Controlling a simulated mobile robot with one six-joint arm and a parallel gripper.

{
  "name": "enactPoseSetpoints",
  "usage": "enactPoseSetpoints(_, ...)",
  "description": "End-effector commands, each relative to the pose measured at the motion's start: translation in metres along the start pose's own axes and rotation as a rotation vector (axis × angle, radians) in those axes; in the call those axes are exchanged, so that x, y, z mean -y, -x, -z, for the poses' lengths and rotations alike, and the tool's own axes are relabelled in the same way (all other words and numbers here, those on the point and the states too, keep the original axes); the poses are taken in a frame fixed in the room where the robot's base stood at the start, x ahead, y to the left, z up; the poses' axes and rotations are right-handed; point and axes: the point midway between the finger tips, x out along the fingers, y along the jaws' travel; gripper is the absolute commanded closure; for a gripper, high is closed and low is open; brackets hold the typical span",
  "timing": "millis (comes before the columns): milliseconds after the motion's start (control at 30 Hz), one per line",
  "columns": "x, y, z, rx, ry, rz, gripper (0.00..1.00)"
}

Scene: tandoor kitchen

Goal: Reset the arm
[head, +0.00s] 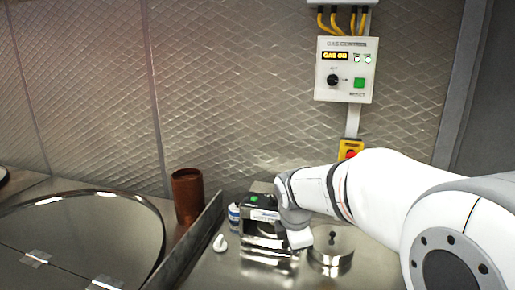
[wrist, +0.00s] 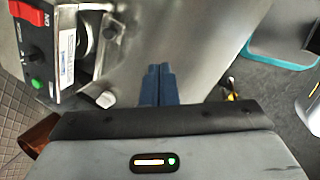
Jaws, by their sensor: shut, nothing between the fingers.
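My white arm (head: 375,195) reaches in from the right in the head view, its end low over the steel counter. In the wrist view my gripper (wrist: 160,72) shows as two dark blue fingers pressed together, with nothing between them. In the head view the fingers cannot be made out clearly. A small black and silver device (head: 262,202) with a green light stands just left of the arm's end. The wrist view shows a black box with a red switch, a knob and a green button (wrist: 38,50) at upper left, apart from the fingers.
A lidded steel pot (head: 331,252) stands close to the arm. A white piece (head: 220,243), a blue-and-white container (head: 234,216) and a brown cup (head: 187,196) are further left. A round steel cover (head: 85,235) lies beyond an upright divider. A gas control panel (head: 346,70) is on the wall.

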Motion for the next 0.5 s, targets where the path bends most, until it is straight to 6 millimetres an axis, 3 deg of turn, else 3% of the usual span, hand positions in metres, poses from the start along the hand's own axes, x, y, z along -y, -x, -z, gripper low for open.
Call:
enactPoseSetpoints(200,0.076,0.035,-0.022,-0.020,-0.655,0.021,1.00)
enactPoseSetpoints(500,0.171,0.055,-0.027,-0.039,-1.472,0.067,1.00)
